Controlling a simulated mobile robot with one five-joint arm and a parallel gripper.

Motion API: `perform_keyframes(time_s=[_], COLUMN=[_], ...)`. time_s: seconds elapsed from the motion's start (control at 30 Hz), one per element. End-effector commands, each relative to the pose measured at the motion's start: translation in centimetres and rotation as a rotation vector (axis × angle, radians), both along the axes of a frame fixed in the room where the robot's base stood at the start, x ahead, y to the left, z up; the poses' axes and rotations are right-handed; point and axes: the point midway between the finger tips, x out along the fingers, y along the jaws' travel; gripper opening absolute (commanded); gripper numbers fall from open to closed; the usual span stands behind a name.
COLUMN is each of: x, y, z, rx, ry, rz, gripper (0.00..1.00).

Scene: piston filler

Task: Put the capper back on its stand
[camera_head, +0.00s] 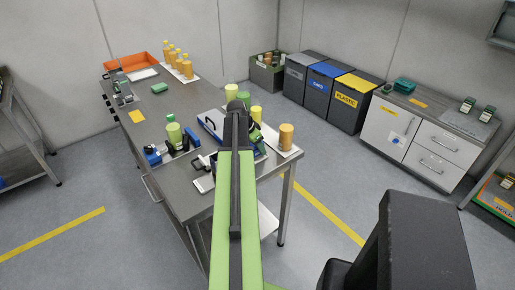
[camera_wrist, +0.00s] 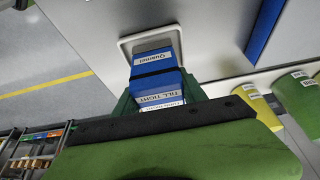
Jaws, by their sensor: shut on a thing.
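My gripper (camera_wrist: 160,92) is shut on a blue and grey block with white labels, which looks like the capper (camera_wrist: 155,74). Its labels read "Quarmel" and "TILL TIGHT", and a dark band crosses it. In the wrist view its far end overlaps a pale, round-cornered square plate (camera_wrist: 128,42), perhaps the stand. I cannot tell whether the two touch. In the head view my arm reaches over the near end of the steel workbench (camera_head: 165,110) and hides the fingertips and most of the held thing.
A blue device (camera_head: 154,156) stands beside a green bottle (camera_head: 174,133) left of my arm. Green and yellow bottles and an orange bottle (camera_head: 286,136) stand around the arm's end. A white pad (camera_head: 204,184) lies at the bench's front edge. Bins (camera_head: 355,100) stand behind, right.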

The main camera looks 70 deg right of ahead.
Motion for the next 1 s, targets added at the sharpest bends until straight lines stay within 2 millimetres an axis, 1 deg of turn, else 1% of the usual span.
perform_keyframes(time_s=[0.03,0.07,0.2,0.5,0.63,0.77,0.87,1.0], x=[0.0,0.0,0.0,0.0,0.1,0.4,0.8,1.5], y=[0.0,0.0,0.0,0.0,0.1,0.7,1.3,2.4], z=[-0.4,-0.2,-0.2,-0.1,0.7,2.6,4.7,8.0], rx=[0.0,0.0,0.0,0.0,0.0,0.0,0.001,0.0], ry=[0.0,0.0,0.0,0.0,0.0,0.001,0.001,0.0], rz=[0.001,0.001,0.0,0.0,0.001,0.002,0.003,0.001], gripper=[0.0,0.53,0.71,0.71,0.71,0.71,0.71,0.71])
